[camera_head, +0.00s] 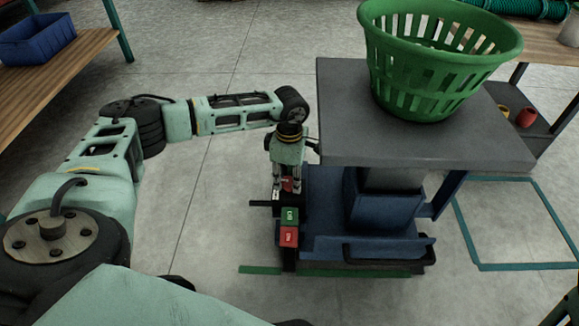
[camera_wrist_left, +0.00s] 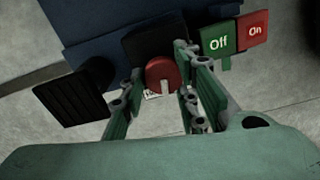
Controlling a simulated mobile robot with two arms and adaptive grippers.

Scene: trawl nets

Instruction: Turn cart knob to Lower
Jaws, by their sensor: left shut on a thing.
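The cart (camera_head: 400,215) stands in the middle of the head view, with a grey top and a blue base. Its red knob (camera_wrist_left: 162,73) has a pale mark that points down in the left wrist view. In the head view the knob (camera_head: 288,184) is mostly hidden by my gripper. My left gripper (camera_head: 286,186) reaches down at the cart's left side. Its two fingers (camera_wrist_left: 164,84) are shut on the red knob, one on each side.
A black pedal-like block (camera_wrist_left: 72,95) is on the other side. A green basket (camera_head: 425,75) stands on the cart top (camera_head: 345,115). A wooden table with a blue bin (camera_head: 38,40) is at left.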

